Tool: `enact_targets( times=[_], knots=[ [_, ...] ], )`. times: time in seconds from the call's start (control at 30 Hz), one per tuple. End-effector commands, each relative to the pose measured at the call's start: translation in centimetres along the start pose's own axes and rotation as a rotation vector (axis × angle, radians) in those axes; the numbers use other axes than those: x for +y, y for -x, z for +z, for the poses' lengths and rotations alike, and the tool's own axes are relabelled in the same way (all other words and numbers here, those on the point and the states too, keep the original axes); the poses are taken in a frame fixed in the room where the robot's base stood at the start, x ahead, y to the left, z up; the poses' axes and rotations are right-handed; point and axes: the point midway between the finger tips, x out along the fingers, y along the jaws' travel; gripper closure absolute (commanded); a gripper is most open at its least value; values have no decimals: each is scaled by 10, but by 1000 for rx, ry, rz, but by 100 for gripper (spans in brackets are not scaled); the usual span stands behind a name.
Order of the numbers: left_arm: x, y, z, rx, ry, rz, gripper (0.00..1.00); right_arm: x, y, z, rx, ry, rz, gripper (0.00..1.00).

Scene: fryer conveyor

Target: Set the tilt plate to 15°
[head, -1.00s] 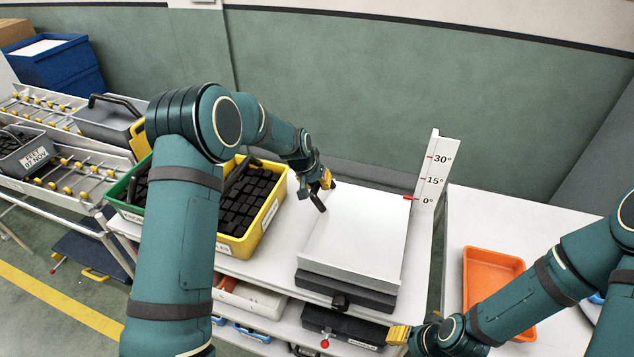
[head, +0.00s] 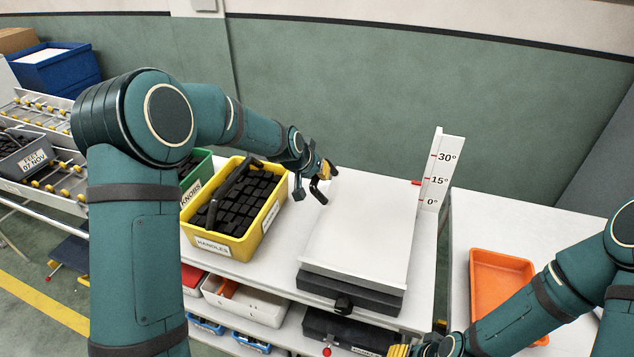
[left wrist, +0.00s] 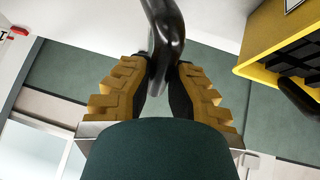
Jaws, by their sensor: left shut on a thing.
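The white tilt plate (head: 360,235) rests on a dark base (head: 350,293), its far edge raised. The upright white scale (head: 440,165) beside its right far corner is marked 0°, 15° and 30°. The red pointer (head: 416,183) is close to the 15° mark, perhaps slightly below it. My left gripper (head: 325,180) is at the plate's far left corner, shut on a black handle (left wrist: 167,35), which shows between the yellow fingers in the left wrist view. My right gripper (head: 400,350) is at the bottom edge, mostly cut off; its jaw state is unclear.
An orange tray (head: 500,265) lies on the right table.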

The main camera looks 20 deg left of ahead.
Motion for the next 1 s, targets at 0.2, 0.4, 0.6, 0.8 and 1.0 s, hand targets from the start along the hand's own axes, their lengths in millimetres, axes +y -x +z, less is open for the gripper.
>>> enact_targets(
  times=[0.2, 0.4, 0.6, 0.8, 1.0],
  knots=[
    [2, 4, -3, 13, -3, 2, 100, 0, 0, 0, -1, 1, 0, 53],
    [2, 4, -3, 12, -3, 2, 59, 0, 0, 0, -1, 1, 0, 53],
    [2, 3, -2, 11, -3, 2, 48, 0, 0, 0, -1, 1, 0, 53],
    [1, 6, -2, 11, -3, 1, 48, 0, 0, 0, -1, 1, 0, 53],
    [1, 30, -3, 15, -3, 1, 48, 0, 0, 0, -1, 1, 0, 53]
  ],
)
